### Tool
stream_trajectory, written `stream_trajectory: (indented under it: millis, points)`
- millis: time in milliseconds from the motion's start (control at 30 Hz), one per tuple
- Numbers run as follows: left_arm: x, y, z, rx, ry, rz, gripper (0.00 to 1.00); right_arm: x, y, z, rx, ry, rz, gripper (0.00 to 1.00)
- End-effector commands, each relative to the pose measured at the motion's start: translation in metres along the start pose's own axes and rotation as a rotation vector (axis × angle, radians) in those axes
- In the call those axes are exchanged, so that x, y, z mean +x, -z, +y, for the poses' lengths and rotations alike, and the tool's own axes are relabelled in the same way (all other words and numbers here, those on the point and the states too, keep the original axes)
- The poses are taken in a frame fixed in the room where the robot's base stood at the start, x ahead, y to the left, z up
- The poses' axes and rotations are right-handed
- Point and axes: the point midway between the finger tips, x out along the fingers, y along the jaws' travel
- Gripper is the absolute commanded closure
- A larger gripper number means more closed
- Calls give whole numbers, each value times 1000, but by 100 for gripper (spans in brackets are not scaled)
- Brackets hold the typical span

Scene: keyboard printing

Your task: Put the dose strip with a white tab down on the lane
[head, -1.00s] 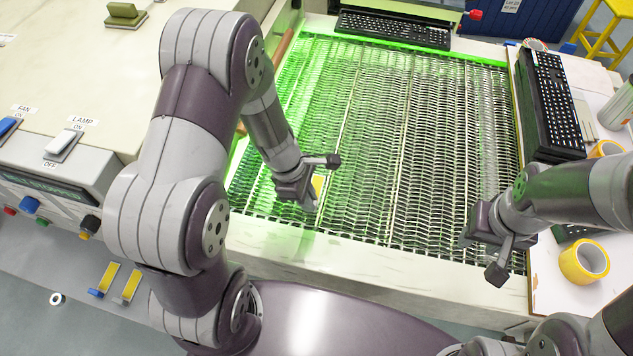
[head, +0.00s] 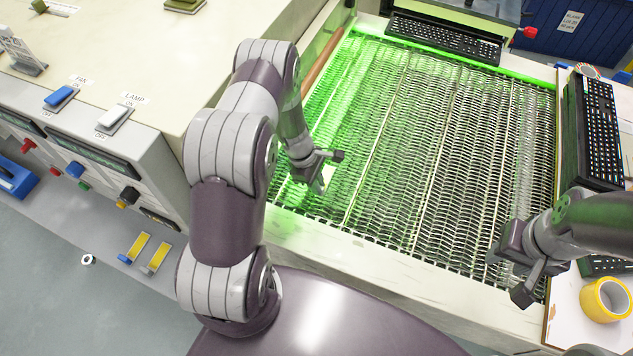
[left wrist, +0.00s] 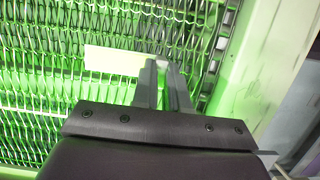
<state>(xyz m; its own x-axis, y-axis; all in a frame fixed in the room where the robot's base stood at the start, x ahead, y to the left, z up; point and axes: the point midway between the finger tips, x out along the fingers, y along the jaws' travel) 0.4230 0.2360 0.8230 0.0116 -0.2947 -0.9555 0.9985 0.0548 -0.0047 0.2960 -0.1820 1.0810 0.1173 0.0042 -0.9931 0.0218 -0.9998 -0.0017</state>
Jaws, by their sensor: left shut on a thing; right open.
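My left gripper (head: 321,186) is shut on the dose strip, above the near left part of the green-lit mesh lane (head: 440,140). In the left wrist view the dose strip (left wrist: 115,60) is pale yellow-green and reaches left from the fingertips, over the mesh. Its white tab (left wrist: 163,62) shows at the fingertips, partly hidden by them. Whether the strip touches the mesh cannot be told. In the head view only a small pale piece of the strip (head: 328,174) shows. My right gripper (head: 507,268) is open and empty over the lane's near right corner.
A keyboard (head: 445,36) lies across the lane's far end. Another keyboard (head: 603,120) stands right of the lane, with a yellow tape roll (head: 605,299) nearer. A control panel with a lamp switch (head: 115,119) is at left.

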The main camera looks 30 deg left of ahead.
Motion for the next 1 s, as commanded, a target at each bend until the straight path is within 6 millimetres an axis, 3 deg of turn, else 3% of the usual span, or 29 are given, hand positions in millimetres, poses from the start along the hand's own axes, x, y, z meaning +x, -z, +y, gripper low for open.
stream_trajectory:
  millis: [100, 133, 200, 567, 1000]
  points:
    - [5, 1, 0, 0, 0, 0, 100, 5, -1, 0, 0, 0, 0, 57]
    - [4, 1, 0, 0, 0, 0, 84, 4, -1, 0, 0, 0, 0, 57]
    - [3, 1, 0, 0, 0, 0, 61, 3, 0, 0, 0, 0, 0, 57]
    - [-5, -1, 1, 0, -2, 0, 61, -1, 0, 0, 0, 0, 0, 57]
    - [-106, 0, 1, -1, -4, 1, 61, 10, -1, 0, 0, 0, 0, 57]
